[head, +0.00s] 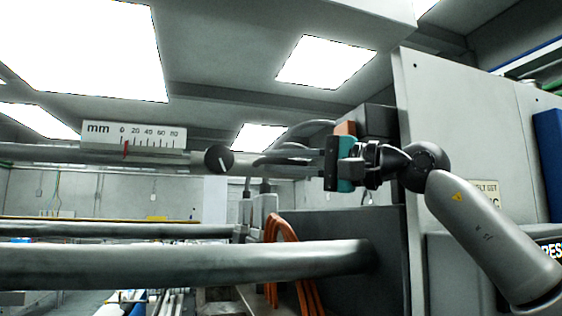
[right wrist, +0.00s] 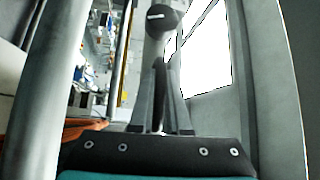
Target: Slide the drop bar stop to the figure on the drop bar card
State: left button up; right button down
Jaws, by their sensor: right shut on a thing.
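A white mm scale plate (head: 134,135) stands over a grey horizontal bar (head: 60,153) at the left of the head view. A red pointer (head: 125,149) on it is at or just past 0. A black round knob (head: 219,158) with a white mark is to the right of the plate; it also shows in the right wrist view (right wrist: 165,20). My right gripper (head: 257,161) points left at bar height. Its long fingers are shut on a small grey part just short of the knob; that part is mostly hidden. No card with a figure is readable.
A thick grey rail (head: 180,264) crosses below the arm. Orange cables (head: 283,250) and grey connectors (head: 262,212) hang under the gripper. A large grey cabinet panel (head: 465,120) stands at the right, close to my right arm, with a partly hidden label (head: 486,190).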

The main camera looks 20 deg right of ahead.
aim_at(307, 163)
dwell(0.6)
jog(key=shift+w+d, duration=0.1)
jog(key=shift+d, duration=0.25)
jog(key=d+p, duration=0.1)
jog(key=d, duration=0.3)
jog(key=shift+a, duration=0.2)
jog(key=c, duration=0.9)
grip_release()
jog(key=shift+a, duration=0.1)
jog(key=shift+b+v, duration=2.05)
jog(key=shift+v, duration=5.6)
